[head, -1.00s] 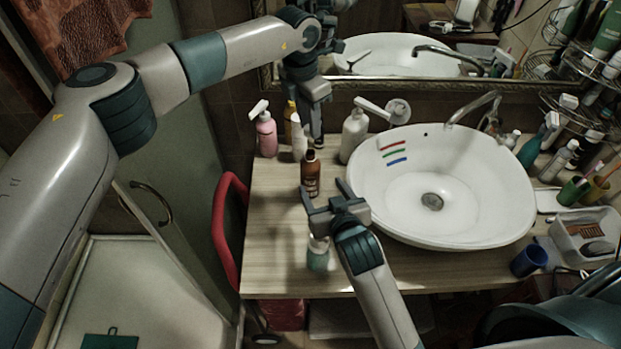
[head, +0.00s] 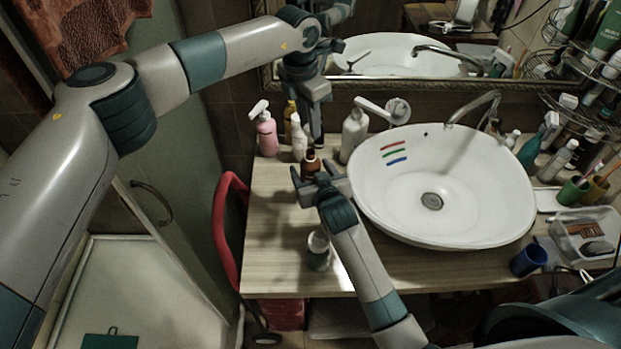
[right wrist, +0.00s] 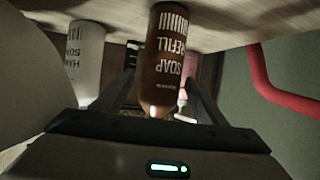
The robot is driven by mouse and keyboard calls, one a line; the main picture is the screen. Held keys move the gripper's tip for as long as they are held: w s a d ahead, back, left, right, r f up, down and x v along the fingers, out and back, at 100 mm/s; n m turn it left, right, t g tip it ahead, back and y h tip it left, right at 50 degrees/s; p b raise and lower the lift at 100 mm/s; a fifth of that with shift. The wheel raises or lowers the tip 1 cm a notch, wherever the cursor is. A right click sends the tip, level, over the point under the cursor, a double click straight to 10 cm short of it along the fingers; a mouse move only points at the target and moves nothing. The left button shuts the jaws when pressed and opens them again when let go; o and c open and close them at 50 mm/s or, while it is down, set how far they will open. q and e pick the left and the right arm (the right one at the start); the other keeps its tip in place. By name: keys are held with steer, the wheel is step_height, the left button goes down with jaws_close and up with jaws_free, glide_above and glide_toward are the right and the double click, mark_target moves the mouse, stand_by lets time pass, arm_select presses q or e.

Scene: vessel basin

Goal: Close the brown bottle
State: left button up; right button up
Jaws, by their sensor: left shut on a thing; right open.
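The brown bottle (head: 311,160) stands upright on the wooden counter, left of the basin. In the right wrist view, which shows things upside down, the bottle (right wrist: 165,60) carries "SOAP REFILL" lettering. My right gripper (head: 312,172) is open, its fingers on either side of the bottle; whether they touch it is unclear. In the head view it hides the bottle's lower part. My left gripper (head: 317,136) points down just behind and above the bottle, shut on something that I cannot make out. The bottle's cap cannot be clearly told.
A pink pump bottle (head: 267,136) and a white bottle (head: 299,140) stand behind left. A white pump bottle (head: 354,134) stands by the basin (head: 480,185). A small jar (head: 319,252) is nearer me. The counter (head: 275,225) at front left is clear.

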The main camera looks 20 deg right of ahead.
steer(key=shift+w, duration=0.1)
steer(key=shift+c, duration=0.3)
steer(key=c, duration=1.5)
arm_select(q)
steer(key=shift+d+f, duration=0.1)
steer(key=shift+f, duration=2.4)
arm_select(e)
steer(key=shift+c, duration=0.2)
arm_select(q)
steer(key=shift+f, duration=0.1)
steer(key=shift+f, duration=0.8)
steer(key=shift+f, duration=0.6)
arm_select(e)
jaws_close()
